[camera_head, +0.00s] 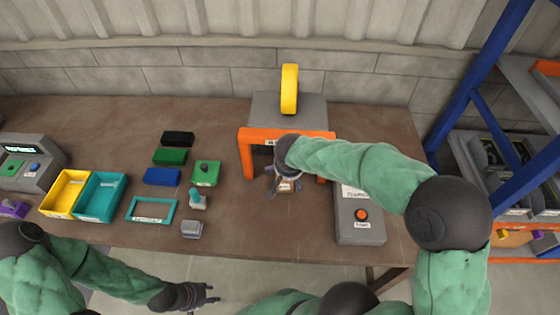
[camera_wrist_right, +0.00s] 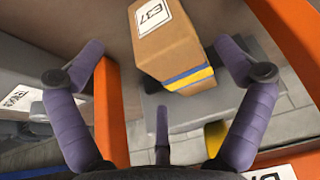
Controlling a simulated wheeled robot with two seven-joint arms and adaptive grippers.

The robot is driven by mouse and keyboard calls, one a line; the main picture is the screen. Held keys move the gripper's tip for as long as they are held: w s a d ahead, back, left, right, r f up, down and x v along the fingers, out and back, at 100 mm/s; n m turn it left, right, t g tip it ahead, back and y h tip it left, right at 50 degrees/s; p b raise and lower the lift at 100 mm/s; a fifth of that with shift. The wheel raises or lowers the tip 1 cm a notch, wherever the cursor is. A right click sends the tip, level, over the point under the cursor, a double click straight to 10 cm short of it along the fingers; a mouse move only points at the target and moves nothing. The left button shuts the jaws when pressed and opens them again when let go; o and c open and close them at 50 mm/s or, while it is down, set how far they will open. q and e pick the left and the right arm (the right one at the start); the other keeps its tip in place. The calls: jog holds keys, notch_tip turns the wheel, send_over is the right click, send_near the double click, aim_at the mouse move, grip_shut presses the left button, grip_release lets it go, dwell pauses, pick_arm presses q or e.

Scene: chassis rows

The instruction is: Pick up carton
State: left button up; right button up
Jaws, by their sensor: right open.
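The carton (camera_wrist_right: 172,48) is a brown box with a white label reading E37 and a blue and yellow band. It shows in the right wrist view between and beyond my right gripper's fingers (camera_wrist_right: 165,85), which are spread wide and apart from it in that picture. In the head view the right gripper (camera_head: 284,181) hangs in front of the orange-framed opening. A small part of the carton with its white label (camera_head: 285,187) shows among its fingers; the rest is hidden. My left gripper (camera_head: 211,294) is low in front of the table, empty, its fingers looking apart.
An orange frame (camera_head: 247,160) on a grey machine with a yellow wheel (camera_head: 289,90) stands close around the right gripper. A grey button box (camera_head: 361,222) is to its right. Yellow (camera_head: 66,190) and teal (camera_head: 100,193) bins and several coloured blocks lie left. Shelving rises at right.

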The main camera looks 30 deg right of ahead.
jog(key=b+x, duration=0.1)
jog(key=x, duration=0.6)
jog(key=shift+f+b, duration=0.15)
jog(key=shift+b, duration=0.25)
jog(key=shift+s, duration=0.1)
jog(key=c, duration=1.5)
